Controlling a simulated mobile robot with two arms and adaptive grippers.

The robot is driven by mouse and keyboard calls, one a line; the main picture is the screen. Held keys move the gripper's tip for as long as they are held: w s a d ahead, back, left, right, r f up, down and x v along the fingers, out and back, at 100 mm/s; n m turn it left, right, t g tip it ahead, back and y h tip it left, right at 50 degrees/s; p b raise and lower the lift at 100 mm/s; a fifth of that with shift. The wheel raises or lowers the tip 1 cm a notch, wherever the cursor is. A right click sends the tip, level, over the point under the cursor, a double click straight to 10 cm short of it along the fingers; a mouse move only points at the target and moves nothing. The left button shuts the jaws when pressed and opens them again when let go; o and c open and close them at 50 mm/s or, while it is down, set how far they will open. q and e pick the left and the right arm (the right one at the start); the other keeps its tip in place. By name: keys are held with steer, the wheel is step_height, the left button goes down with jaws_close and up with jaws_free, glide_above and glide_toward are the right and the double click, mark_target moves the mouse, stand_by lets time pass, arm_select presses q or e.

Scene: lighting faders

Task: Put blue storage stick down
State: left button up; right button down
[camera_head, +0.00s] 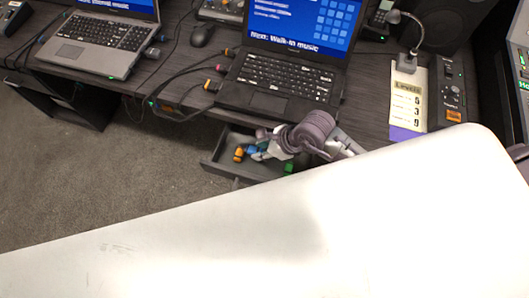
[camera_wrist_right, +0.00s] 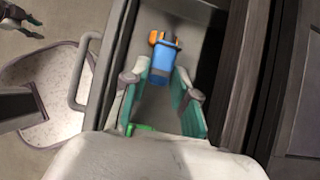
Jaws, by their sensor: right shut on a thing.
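The blue storage stick (camera_wrist_right: 160,62) is between the two green-padded fingers of my right gripper (camera_wrist_right: 165,95) in the right wrist view. The gripper is shut on it, inside or just above the open drawer (camera_wrist_right: 128,50). Whether the stick touches the drawer floor cannot be told. In the head view my right gripper (camera_head: 262,148) reaches into the same drawer (camera_head: 215,158), under the desk. A dark, forked shape (camera_wrist_right: 22,18) at the top left of the wrist view may be my left gripper; its state is unclear.
In the drawer, an orange stick (camera_head: 238,154) lies left of the gripper and a green one (camera_head: 288,168) lies to its right. Two laptops, a mouse (camera_head: 201,36), cables and a levels card (camera_head: 406,100) occupy the desk above. The drawer has a bar handle (camera_wrist_right: 82,72).

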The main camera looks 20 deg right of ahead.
mark_target(255, 161)
step_height(255, 161, down, 6)
steer(key=shift+f, duration=0.2)
arm_select(q)
steer(key=shift+s+f, duration=0.2)
steer(key=shift+s, duration=0.1)
steer(key=shift+d+f, duration=0.1)
arm_select(e)
steer(key=shift+f, duration=0.15)
steer(key=shift+f+b, duration=0.15)
steer(key=shift+b, duration=0.15)
steer(key=c, duration=0.9)
jaws_free()
arm_select(q)
steer(key=shift+f, duration=0.1)
arm_select(e)
steer(key=shift+r+p, duration=0.3)
steer(key=shift+r, duration=0.15)
arm_select(q)
steer(key=shift+r, duration=0.45)
arm_select(e)
steer(key=v, duration=1.1)
steer(key=shift+d+r, duration=0.2)
steer(key=shift+r, duration=0.1)
